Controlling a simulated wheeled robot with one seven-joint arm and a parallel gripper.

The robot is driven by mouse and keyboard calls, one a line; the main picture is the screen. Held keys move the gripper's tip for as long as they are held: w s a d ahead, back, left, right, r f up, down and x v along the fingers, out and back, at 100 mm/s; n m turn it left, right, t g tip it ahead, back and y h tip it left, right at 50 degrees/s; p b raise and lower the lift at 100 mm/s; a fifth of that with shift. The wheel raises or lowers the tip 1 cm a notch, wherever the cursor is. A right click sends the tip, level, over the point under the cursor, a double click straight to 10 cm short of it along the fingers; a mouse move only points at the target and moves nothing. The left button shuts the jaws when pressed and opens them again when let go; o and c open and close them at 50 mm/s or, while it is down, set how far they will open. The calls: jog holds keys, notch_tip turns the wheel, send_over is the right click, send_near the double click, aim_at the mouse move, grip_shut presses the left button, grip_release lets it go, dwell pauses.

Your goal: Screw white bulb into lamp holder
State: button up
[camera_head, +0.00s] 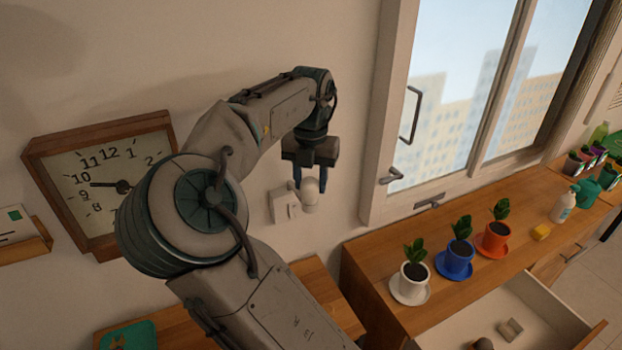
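My gripper (310,186) points down in front of the wall, left of the window. Its two dark fingers stand on either side of a white bulb (311,188), which fills the gap between them. The rounded top of the bulb is between the fingertips. A small pale part below the bulb (309,206) may be the lamp holder, but I cannot tell where bulb and holder meet. A white wall plate (285,205) is just left of the bulb.
A wooden clock (60,140) hangs at the left. Potted plants on white, blue and orange saucers (496,250) stand on the counter (385,305) at the right. A drawer (530,296) is open below. The window handle (411,115) juts out.

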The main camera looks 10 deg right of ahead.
jog(key=o, duration=0.4)
jog(key=shift+o, duration=0.2)
jog(key=shift+r, duration=0.1)
notch_tip(320, 180, up, 13)
jog(key=s+d+f+n+y+b, duration=0.2)
jog(key=s+d+f+n, duration=0.25)
jog(key=f+n, duration=0.25)
jog(key=s+d+f+n+y+b, duration=0.1)
jog(key=s+d+f+n+y, duration=0.1)
jog(key=s+d+f+n, duration=0.4)
jog(key=s+a+f+n+t+h+b, duration=0.1)
jog(key=s+a+f+n, duration=0.3)
jog(key=n, duration=1)
jog(key=s+a+f+n+t+h+b, duration=0.2)
jog(key=s+a+n, duration=0.4)
jog(key=n, duration=0.9)
notch_tip(320, 180, down, 2)
jog(key=s+h, duration=0.1)
jog(key=s, duration=0.1)
jog(key=shift+s+a+t, duration=0.2)
jog(key=shift+s+t, duration=0.15)
jog(key=shift+t, duration=0.05)
